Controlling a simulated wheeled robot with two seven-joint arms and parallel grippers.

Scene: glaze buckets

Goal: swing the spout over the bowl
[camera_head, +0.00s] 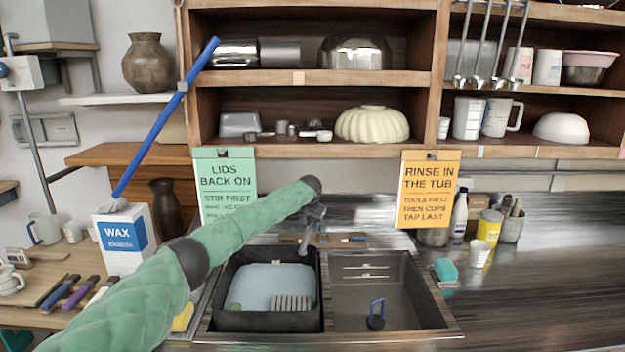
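The left bowl holds a black tub (266,321) of pale bluish water. The grey spout (305,241) hangs at the back, near the divider, on the left bowl's side. My green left arm reaches in from the lower left, and its dark wrist end is just above the tap. My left gripper (316,212) is small and grey there, close to the spout. I cannot tell whether it touches it or how its fingers stand. My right gripper is out of view.
A green sponge and a ribbed pale item (291,303) lie in the tub. A blue-handled dark item (376,314) is in the right bowl. A teal sponge (445,270) and white cup (480,254) stand right. Two signs hang above.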

